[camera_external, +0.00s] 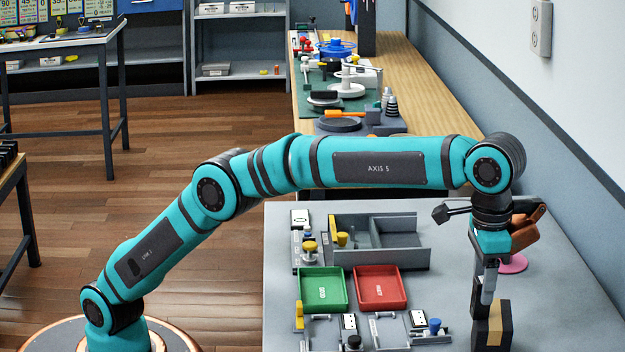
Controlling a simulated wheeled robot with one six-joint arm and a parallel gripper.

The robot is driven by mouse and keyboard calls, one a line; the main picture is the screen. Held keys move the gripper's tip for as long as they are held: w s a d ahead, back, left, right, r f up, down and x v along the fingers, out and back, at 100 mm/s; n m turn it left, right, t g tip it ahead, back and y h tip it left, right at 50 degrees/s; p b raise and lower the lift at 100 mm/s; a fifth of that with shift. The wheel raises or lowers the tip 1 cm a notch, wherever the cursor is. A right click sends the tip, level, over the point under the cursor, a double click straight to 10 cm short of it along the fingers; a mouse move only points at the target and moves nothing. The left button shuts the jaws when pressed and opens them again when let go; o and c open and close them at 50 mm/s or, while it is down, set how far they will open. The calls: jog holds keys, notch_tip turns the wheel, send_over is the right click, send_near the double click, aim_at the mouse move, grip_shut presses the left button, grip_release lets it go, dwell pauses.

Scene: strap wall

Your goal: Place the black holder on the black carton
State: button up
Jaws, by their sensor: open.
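My gripper (486,295) points down at the right of the grey table, its fingers at the top of a black box with a tan band, which looks like the black carton (481,331). I cannot tell whether the fingers touch it or are in front of it. The gripper is open. I cannot make out the black holder for certain; dark parts around the fingers blend together.
A green tray (322,289) and a red tray (380,288) lie left of the gripper. A grey divided bin (416,242) stands behind them. Small fixtures line the front. A pink disc (514,264) is behind the gripper, near the wall. Bare tabletop lies at right.

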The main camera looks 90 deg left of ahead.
jog(key=shift+r, duration=2.65)
